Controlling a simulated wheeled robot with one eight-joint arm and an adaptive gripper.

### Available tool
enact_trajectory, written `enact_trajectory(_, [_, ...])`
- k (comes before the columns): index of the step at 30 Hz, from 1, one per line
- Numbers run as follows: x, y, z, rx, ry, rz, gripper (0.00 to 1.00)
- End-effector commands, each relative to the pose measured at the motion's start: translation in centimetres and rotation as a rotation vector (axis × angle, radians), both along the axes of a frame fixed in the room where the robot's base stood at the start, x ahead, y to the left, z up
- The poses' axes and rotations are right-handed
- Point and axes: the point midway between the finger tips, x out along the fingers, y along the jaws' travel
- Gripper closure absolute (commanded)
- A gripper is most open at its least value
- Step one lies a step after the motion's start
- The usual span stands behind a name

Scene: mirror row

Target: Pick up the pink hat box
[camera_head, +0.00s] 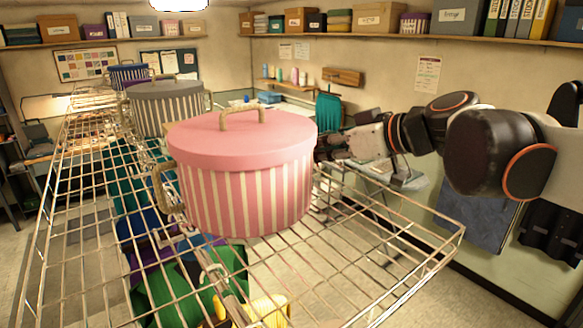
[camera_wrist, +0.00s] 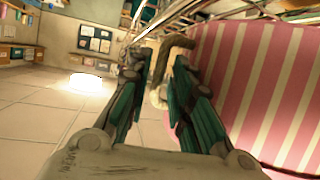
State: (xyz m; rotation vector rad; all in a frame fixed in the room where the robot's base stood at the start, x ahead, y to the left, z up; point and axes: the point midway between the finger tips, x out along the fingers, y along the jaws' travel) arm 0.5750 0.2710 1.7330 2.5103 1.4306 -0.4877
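The pink hat box (camera_head: 246,178) has cream stripes, a plain pink lid and a tan handle (camera_head: 232,119) on top. It stands upright on the wire rack, with a tan side handle (camera_head: 162,188) on its left. In the wrist view its striped wall (camera_wrist: 262,85) fills the right side. My gripper (camera_wrist: 163,65) is open there, beside the wall. A brown side handle (camera_wrist: 176,47) shows at the gap between the fingertips; I cannot tell if they touch it. In the head view my arm comes from the right, and the box partly hides my gripper.
The wire rack (camera_head: 395,262) has bare room at its right front. A grey striped box (camera_head: 165,108) and a blue striped box (camera_head: 129,76) stand behind on it. Coloured cloths (camera_head: 180,290) and a yellow item (camera_head: 262,312) lie below the wires. A wall shelf runs behind.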

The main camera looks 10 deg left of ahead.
Motion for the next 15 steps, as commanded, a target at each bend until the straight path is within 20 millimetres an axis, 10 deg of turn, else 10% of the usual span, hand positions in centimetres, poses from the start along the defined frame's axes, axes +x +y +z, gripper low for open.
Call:
enact_trajectory(9, [0.37,0.59,-0.38,0.0,0.0,-0.001,0.8])
enact_trajectory(15, [0.36,0.58,-0.37,0.0,0.0,-0.001,1.0])
